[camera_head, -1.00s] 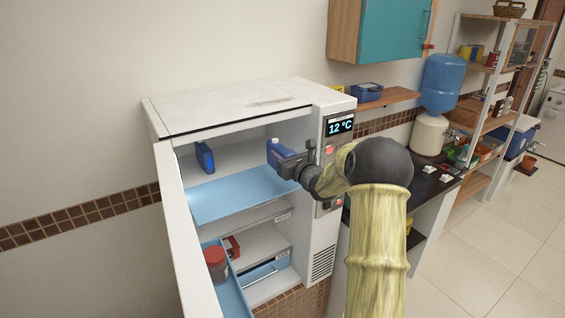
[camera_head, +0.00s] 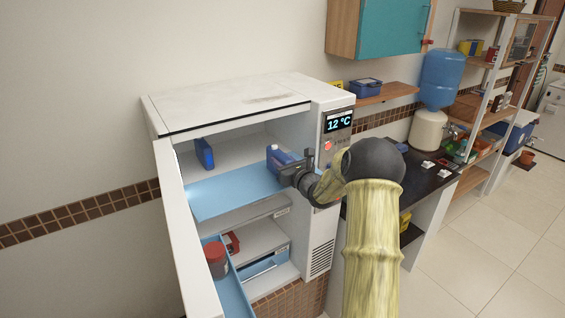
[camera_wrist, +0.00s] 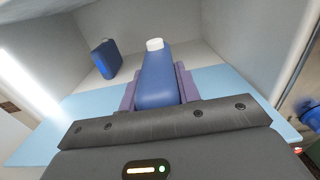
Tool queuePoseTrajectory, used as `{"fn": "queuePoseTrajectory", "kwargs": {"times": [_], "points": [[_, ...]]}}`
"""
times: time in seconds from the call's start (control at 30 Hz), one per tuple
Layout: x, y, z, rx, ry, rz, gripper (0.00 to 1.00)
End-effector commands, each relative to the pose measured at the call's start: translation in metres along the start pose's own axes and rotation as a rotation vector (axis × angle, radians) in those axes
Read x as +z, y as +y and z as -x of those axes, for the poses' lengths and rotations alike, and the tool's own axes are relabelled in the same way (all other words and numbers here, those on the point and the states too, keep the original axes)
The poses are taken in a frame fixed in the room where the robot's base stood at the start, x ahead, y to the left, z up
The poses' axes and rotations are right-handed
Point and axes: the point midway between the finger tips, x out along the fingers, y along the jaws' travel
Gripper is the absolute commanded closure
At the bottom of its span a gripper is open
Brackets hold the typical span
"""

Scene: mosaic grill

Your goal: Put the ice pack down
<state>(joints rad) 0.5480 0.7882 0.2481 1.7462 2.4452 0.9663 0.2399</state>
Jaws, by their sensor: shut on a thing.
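A blue ice pack with a white cap (camera_wrist: 156,76) is held between the fingers of my gripper (camera_wrist: 160,90). The ice pack also shows in the head view (camera_head: 278,157), at the right side of the open refrigerator's upper compartment. My gripper shows there too (camera_head: 297,170), shut on the pack. The pack is over or at the light blue shelf (camera_head: 225,194); I cannot tell whether its base touches it. A second blue pack (camera_head: 204,153) stands at the back left of the compartment, and it shows in the wrist view (camera_wrist: 105,59).
The white refrigerator (camera_head: 240,100) has its door (camera_head: 185,240) open to the left. A door bin holds a red-lidded jar (camera_head: 215,259). A display panel (camera_head: 338,122) is right of the opening. The shelf's middle is clear.

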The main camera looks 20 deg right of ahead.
Motion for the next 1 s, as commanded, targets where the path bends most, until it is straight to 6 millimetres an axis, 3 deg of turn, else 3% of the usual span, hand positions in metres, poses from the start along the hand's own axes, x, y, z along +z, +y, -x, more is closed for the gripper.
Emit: {"fn": "queuePoseTrajectory", "kwargs": {"times": [0.1,0.13,0.2,0.23,0.83,1.0], "points": [[-0.001,0.001,-0.001,0.001,-0.003,0.001,1.0],[-0.002,0.0,0.0,0.001,0.0,0.0,0.62],[-0.001,0.0,0.0,0.0,0.0,0.0,0.48],[-0.001,0.0,0.0,0.0,0.0,0.0,0.46],[0.011,-0.001,0.001,-0.002,0.0,0.0,0.46],[0.004,-0.003,0.023,-0.005,0.0,0.0,0.46]]}}
